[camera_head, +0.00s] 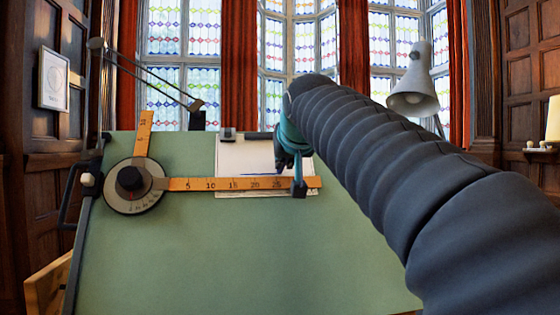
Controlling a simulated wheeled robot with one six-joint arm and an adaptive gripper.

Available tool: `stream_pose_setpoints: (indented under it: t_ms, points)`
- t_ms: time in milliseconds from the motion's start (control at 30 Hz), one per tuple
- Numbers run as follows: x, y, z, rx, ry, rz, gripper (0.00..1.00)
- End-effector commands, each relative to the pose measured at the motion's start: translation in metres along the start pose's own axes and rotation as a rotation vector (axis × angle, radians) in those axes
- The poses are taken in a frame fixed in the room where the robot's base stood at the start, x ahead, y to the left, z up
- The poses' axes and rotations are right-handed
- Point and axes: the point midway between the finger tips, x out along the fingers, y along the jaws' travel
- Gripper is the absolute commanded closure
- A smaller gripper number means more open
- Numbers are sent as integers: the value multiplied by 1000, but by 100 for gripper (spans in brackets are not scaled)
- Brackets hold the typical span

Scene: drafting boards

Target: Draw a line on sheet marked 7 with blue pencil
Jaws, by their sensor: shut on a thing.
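A white sheet (232,156) is clipped near the top edge of the green drafting board (190,245). I cannot read a number on it. A blue line (256,175) runs along the sheet just above the horizontal ruler. My gripper (284,165), dark with a teal wrist, is over the right part of the sheet, close above the ruler, near the right end of the line. It is shut on a thin thing, apparently the blue pencil. The fingers and the arm hide most of the pencil and the sheet's right side.
The drafting machine's round head (130,190) is at the board's left, with an upright ruler (144,135) and a horizontal ruler (200,184) crossing the sheet's lower part. A lamp (414,95) stands at the back right. The board below the ruler is clear.

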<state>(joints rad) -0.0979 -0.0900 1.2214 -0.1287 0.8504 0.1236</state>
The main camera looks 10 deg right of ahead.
Motion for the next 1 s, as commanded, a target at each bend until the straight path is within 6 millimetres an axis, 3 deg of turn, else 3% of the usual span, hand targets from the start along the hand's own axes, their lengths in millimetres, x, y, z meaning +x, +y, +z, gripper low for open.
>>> stream_pose_setpoints:
  t_ms: [1000]
  points:
    - [1, 12, 1, 0, -1, 1, 100]
